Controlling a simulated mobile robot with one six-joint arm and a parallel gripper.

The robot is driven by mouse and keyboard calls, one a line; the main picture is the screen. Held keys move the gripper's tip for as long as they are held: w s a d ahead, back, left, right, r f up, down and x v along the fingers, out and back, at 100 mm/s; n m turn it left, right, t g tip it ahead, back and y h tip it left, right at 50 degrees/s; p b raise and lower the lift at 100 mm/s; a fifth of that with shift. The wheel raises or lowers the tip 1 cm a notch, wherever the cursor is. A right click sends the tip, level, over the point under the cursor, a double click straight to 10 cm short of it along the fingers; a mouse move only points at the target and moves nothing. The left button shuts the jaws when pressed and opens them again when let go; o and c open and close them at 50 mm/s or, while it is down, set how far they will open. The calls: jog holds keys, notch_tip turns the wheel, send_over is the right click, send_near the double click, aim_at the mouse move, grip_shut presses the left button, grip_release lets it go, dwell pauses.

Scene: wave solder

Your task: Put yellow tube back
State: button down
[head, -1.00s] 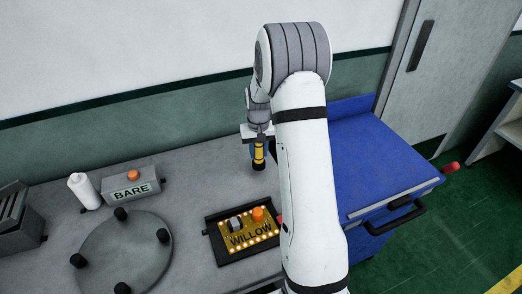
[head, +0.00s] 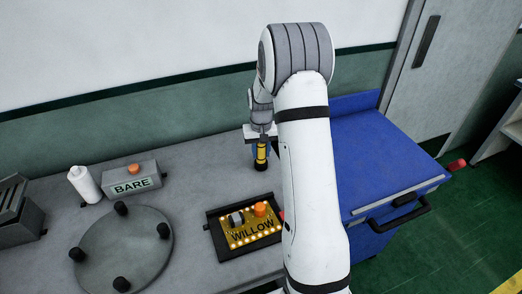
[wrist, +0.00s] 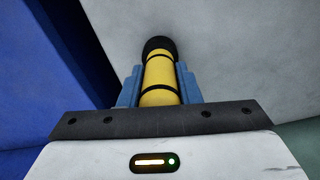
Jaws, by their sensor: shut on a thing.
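A yellow tube (head: 261,152) with black bands and a black end is held upright between the fingers of my gripper (head: 261,148). It stands over the back part of the grey bench, close to the blue cabinet. In the wrist view the tube (wrist: 160,82) sits between the two blue fingers of my gripper (wrist: 159,88), black end pointing away. I cannot tell whether its lower end touches the bench.
A dark tray (head: 217,243) with a yellow WILLOW board (head: 243,237) lies in front of the tube. A blue cabinet (head: 375,150) stands right.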

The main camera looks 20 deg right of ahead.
jog(key=shift+f, duration=0.25)
jog(key=c, duration=1)
grip_release()
jog(key=shift+o, duration=0.2)
jog(key=shift+r, duration=0.1)
notch_tip(320, 180, up, 8)
jog(key=shift+f+b, duration=0.15)
jog(key=shift+b, duration=0.3)
